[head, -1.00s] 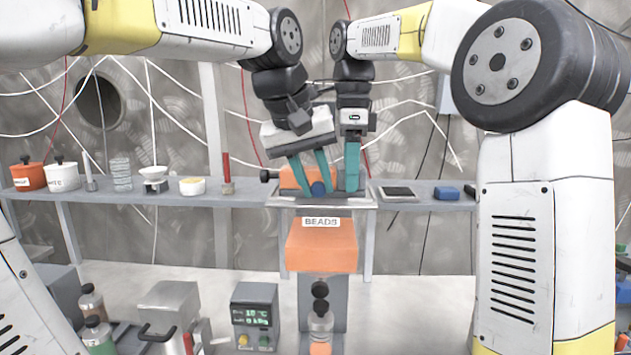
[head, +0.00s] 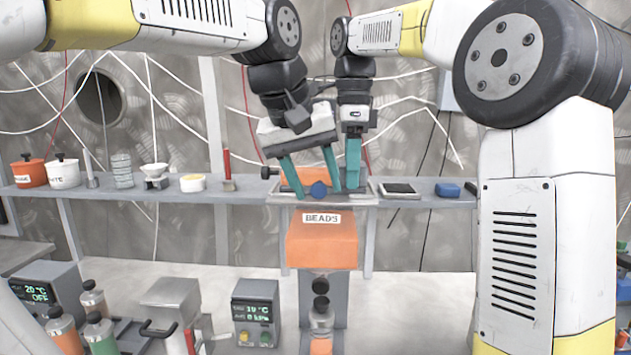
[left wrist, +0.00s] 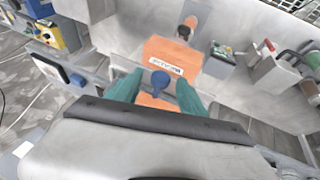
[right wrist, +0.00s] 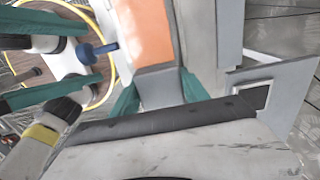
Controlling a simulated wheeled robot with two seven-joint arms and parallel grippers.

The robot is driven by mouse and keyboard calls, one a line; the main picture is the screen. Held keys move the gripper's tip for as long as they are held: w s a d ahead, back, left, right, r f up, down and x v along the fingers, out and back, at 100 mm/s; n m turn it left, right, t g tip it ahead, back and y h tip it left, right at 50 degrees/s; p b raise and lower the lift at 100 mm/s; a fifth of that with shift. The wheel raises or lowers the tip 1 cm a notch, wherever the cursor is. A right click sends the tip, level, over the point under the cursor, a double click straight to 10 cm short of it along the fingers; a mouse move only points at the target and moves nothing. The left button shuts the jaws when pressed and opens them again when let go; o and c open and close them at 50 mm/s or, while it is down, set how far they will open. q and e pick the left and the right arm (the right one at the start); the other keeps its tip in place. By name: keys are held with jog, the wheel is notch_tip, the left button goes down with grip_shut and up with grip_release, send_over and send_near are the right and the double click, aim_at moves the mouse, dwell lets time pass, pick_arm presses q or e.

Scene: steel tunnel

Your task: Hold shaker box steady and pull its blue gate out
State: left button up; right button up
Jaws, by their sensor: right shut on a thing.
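The orange shaker box (head: 318,174) sits on a grey stand at the shelf, above an orange bin labelled BEADS (head: 322,252). Its blue gate shows as a round knob (head: 319,189) on the front; the knob also shows in the left wrist view (left wrist: 160,79) and side-on in the right wrist view (right wrist: 92,52). My left gripper (head: 314,188) is open, one teal finger on each side of the knob, with gaps visible. My right gripper (head: 353,186) is shut on a grey block (right wrist: 158,86) at the box's right side. The gate's plate is mostly hidden.
The shelf holds an orange pot (head: 28,173), a white pot (head: 63,174), a red-handled tool (head: 228,170) and a dark tablet (head: 399,189). Below stand a display unit (head: 256,313) and bottles (head: 98,335). The space in front of the knob looks clear.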

pick_arm(q)
jog(key=v, duration=1.2)
dwell(0.5)
pick_arm(e)
jog(key=o, duration=1.6)
jog(key=shift+o, duration=0.2)
jog(key=shift+r, duration=0.15)
